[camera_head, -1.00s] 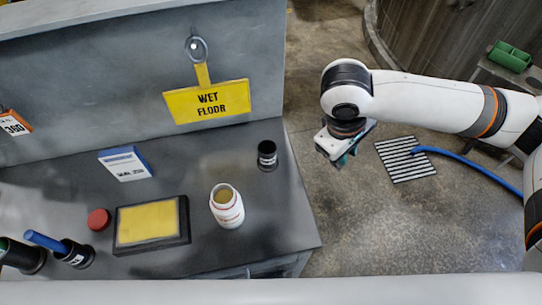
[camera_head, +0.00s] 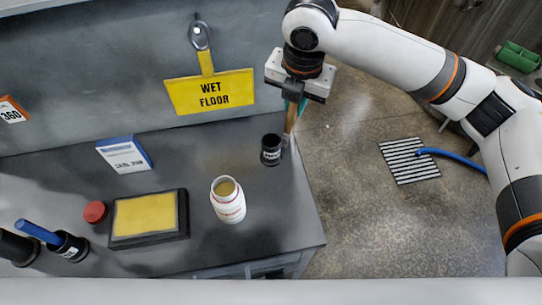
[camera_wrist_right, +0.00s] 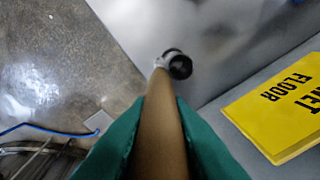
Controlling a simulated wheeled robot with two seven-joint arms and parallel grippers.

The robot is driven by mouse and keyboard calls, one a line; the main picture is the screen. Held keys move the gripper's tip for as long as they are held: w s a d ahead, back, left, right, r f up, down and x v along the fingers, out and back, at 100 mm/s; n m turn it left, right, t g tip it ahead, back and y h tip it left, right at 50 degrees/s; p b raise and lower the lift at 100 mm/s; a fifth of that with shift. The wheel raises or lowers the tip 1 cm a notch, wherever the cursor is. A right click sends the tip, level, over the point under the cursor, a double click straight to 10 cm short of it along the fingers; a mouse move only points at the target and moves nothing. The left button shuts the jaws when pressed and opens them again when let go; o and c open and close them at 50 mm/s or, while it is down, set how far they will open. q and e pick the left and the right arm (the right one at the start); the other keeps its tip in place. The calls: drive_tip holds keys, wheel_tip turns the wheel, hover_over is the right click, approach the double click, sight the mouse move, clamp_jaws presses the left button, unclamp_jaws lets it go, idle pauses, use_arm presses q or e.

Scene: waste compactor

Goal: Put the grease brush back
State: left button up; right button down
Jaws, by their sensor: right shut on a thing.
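My right gripper (camera_head: 291,100) is above the right end of the grey counter, pointing down. Its green fingers (camera_wrist_right: 120,135) are shut on the brown handle of the grease brush (camera_head: 290,118). In the right wrist view the handle (camera_wrist_right: 160,120) runs away from the camera, and its pale far end is beside a black cup (camera_wrist_right: 179,65). In the head view the brush's lower end appears just right of this black cup (camera_head: 271,150), near the counter's right edge. I cannot tell whether brush and cup touch. My left gripper is not in view.
An open white jar (camera_head: 228,203), a yellow pad in a black tray (camera_head: 183,232), a red lid (camera_head: 95,212) and a blue-white box (camera_head: 125,155) are on the counter. A yellow wet-floor sign (camera_head: 211,92) hangs on the back panel.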

drive_tip(key=w+a+r+n+y+b, duration=0.15)
drive_tip(key=a+n, duration=0.35)
drive_tip(key=n, duration=0.6)
drive_tip(key=s+d+p+x, duration=0.1)
drive_tip(key=x, duration=0.8)
drive_tip(key=shift+d+f+p, duration=0.15)
drive_tip(key=shift+f+p, duration=0.2)
drive_tip(key=shift+f, duration=0.05)
drive_tip(key=shift+w+h, duration=0.1)
drive_tip(key=shift+h, duration=0.15)
drive_tip(key=c, duration=1.3)
unclamp_jaws()
drive_tip(key=shift+f, duration=0.1)
drive_tip(key=shift+c, duration=0.2)
drive_tip(key=b+v, duration=0.1)
drive_tip(key=v, duration=1.1)
drive_tip(key=shift+w+b, duration=0.15)
drive_tip(key=shift+b, duration=0.25)
